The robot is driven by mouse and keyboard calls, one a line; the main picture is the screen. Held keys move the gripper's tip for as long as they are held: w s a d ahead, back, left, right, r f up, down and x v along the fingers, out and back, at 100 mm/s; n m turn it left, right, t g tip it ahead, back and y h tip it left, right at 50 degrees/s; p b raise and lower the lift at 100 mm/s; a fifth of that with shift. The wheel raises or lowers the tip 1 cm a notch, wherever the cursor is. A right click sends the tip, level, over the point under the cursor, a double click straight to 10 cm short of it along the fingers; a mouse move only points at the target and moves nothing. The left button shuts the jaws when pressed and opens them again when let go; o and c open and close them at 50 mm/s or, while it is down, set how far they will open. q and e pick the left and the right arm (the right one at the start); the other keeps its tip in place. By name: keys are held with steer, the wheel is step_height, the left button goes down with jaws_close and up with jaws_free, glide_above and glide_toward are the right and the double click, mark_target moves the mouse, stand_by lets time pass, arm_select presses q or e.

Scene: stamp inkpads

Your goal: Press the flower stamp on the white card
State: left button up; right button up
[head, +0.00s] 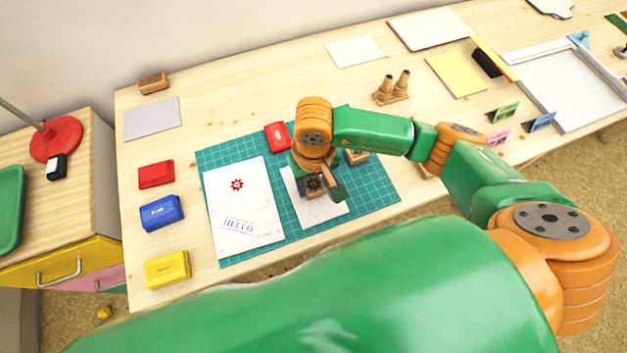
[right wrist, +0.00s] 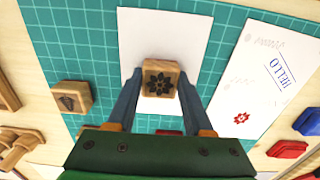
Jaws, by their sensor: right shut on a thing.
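The flower stamp (head: 315,187) is a small wooden block with a dark flower on its top face. It also shows in the right wrist view (right wrist: 160,79). My right gripper (right wrist: 160,90) is shut on it, one finger on each side. The stamp is over the white card (head: 333,209), which lies on the green cutting mat (head: 375,188). I cannot tell whether its underside touches the card. The card also shows in the right wrist view (right wrist: 185,30); the part under the stamp is hidden. My left gripper is not in view.
A sheet (head: 225,193) with a red print and "HELLO" lies left of the card. Red (head: 156,174), blue (head: 161,212) and yellow (head: 167,269) pads line the left. Another red pad (head: 277,137) and a wooden stamp (head: 357,156) are near my right gripper.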

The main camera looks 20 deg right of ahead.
steer(key=shift+r, duration=0.5)
step_height(320, 180, up, 6)
steer(key=p, duration=0.3)
steer(key=shift+f+p, duration=0.15)
steer(key=shift+p, duration=0.25)
steer(key=shift+f, duration=0.1)
stand_by(0.3)
